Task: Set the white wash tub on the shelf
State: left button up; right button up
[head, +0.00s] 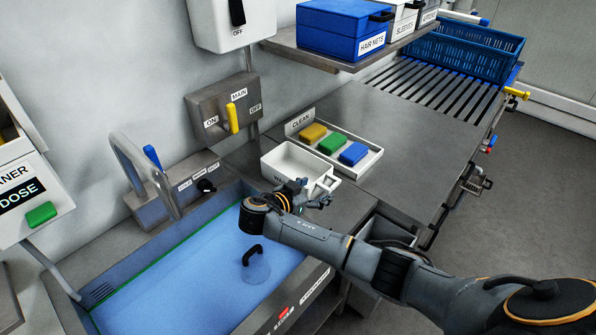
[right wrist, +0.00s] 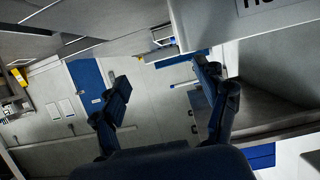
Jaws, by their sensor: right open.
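The white wash tub (head: 285,179) stands upright on the steel counter beside the sink, its label partly covered by my arm. My right gripper (head: 316,193) is open at the tub's front right side. I cannot tell whether it touches the tub. In the right wrist view its two dark fingers (right wrist: 166,92) are spread with nothing between them. The wall shelf (head: 290,52) holds a blue hair nets box (head: 335,30) and white boxes. My left gripper is out of view.
A tray (head: 372,166) with yellow, green and blue blocks sits behind the tub. The blue-lit sink (head: 200,275) and its tap (head: 150,170) are at the left. Blue crates (head: 465,50) stand on slats at the back. The counter right of the block tray is clear.

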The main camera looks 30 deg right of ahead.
aim_at(332, 180)
jog(key=shift+x, duration=1.1)
jog(key=shift+w+d+f, duration=0.1)
jog(key=shift+w, duration=0.25)
jog(key=shift+w+d+p, duration=0.3)
jog(key=shift+d+p, duration=0.6)
jog(key=shift+p, duration=0.15)
jog(key=shift+p+x, duration=0.3)
jog(key=shift+x, duration=0.85)
jog(key=shift+w+d+f, duration=0.1)
jog(key=shift+d+f, duration=0.05)
jog(key=shift+d, duration=0.1)
jog(key=shift+w+f, duration=0.1)
grip_shut()
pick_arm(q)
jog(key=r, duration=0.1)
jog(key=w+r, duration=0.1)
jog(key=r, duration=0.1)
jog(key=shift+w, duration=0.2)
